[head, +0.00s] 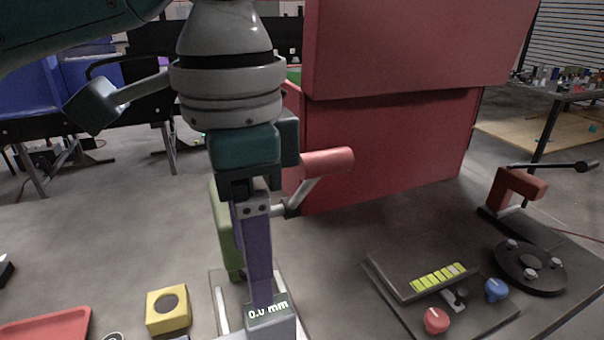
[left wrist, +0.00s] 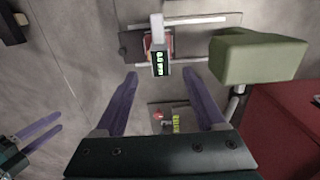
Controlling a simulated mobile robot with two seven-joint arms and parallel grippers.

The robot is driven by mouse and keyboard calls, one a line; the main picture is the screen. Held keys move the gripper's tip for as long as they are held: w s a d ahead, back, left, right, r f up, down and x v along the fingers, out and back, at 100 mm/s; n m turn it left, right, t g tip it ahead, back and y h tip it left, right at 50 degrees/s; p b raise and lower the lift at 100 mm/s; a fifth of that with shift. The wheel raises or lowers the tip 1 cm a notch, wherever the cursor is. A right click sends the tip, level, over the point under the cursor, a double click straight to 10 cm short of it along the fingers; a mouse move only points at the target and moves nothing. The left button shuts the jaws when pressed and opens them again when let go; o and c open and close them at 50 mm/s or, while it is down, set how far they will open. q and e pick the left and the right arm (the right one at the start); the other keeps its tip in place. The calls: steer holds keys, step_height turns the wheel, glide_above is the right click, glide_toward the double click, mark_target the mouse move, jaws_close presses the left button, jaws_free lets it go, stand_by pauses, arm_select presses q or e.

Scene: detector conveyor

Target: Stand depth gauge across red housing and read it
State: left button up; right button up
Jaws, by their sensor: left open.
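The depth gauge (head: 270,315) is a small grey block at the bottom edge of the head view, its lit display showing 0.0 mm. In the left wrist view the gauge (left wrist: 160,60) shows a pale bar and a dark display with green digits. Red patches of the housing (left wrist: 173,42) show beside and beneath it; the gauge hides the rest. My left gripper (head: 261,298) points down over the gauge. Its purple fingers are open, one to each side, with the gauge free between and beyond the tips. My right gripper (left wrist: 40,132) shows only in the left wrist view, its fingers apart and empty.
A green block (head: 225,235) stands close behind my left gripper. A yellow block (head: 168,310) and a red tray (head: 45,325) are at left. A panel with knobs (head: 435,285) and a black disc (head: 530,268) are at right. A large red cabinet (head: 390,140) stands behind.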

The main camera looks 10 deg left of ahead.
arm_select(q)
step_height(320, 180, up, 5)
steer(key=s+d+f+n+t+h, duration=0.2)
steer(key=s+d+f+n+h, duration=0.15)
steer(key=s+d+f, duration=0.45)
steer(key=s+a+f+n+y, duration=0.1)
steer(key=s+a, duration=0.3)
steer(key=a, duration=0.4)
steer(key=s+a+f+n+t+y, duration=0.1)
steer(key=s+a+f+n, duration=0.3)
steer(key=a, duration=0.4)
steer(key=shift+s+f+n+t+y, duration=0.25)
steer(key=shift+n+t+y, duration=0.1)
steer(key=shift+y, duration=0.3)
steer(key=shift+a, duration=0.1)
step_height(320, 180, up, 33)
steer(key=p, duration=3.3)
